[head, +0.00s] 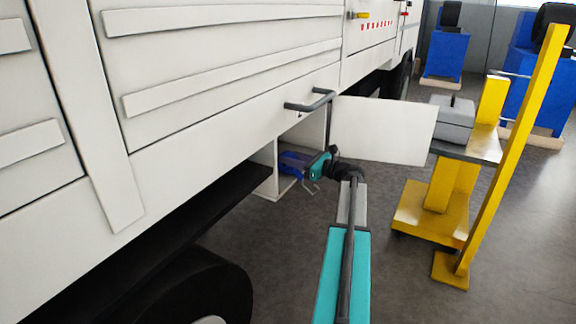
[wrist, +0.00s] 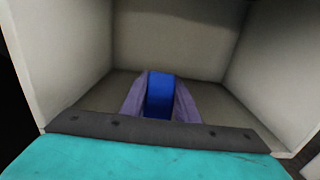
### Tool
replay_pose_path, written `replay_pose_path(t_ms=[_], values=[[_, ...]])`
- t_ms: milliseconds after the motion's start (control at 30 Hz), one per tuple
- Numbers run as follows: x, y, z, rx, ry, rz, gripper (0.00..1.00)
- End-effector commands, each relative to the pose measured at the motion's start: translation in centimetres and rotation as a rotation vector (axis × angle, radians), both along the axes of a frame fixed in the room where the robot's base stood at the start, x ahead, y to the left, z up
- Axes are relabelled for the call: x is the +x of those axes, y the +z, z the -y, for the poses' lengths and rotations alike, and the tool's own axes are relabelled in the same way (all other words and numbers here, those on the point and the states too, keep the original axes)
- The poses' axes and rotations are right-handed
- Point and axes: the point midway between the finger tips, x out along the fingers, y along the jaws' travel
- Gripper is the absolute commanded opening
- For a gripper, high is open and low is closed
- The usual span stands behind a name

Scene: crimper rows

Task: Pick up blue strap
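The blue strap (wrist: 160,95) is a bright blue band inside a small open compartment low on the side of a white truck. In the head view the strap (head: 291,160) shows at the compartment's mouth, directly in front of my gripper (head: 308,165). In the wrist view, purple-grey shapes flank the strap closely on both sides, with no clear gap. I cannot tell whether these are my fingers or parts of the strap. The strap's lower end is hidden behind the dark edge of my gripper, so whether it is gripped does not show.
The compartment (wrist: 70,40) has pale walls close on both sides. Its white door (head: 382,130) stands open to the right, below a grey handle (head: 311,101). A yellow-framed cart (head: 431,209) carrying a grey case (head: 452,120) stands further right. The floor between is clear.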

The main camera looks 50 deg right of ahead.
Motion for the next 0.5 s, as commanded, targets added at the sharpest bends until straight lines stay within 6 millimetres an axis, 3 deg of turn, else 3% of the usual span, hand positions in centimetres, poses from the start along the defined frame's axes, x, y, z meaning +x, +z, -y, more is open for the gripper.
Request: replay_pose_path(t_ms=[33, 133, 500], values=[[-0.01, -0.01, 0.00, 0.000, 0.000, 0.000, 0.18], [-0.02, -0.01, 0.01, 0.000, 0.000, 0.000, 0.01], [-0.04, 0.30, 0.03, 0.000, 0.000, 0.001, 0.00]])
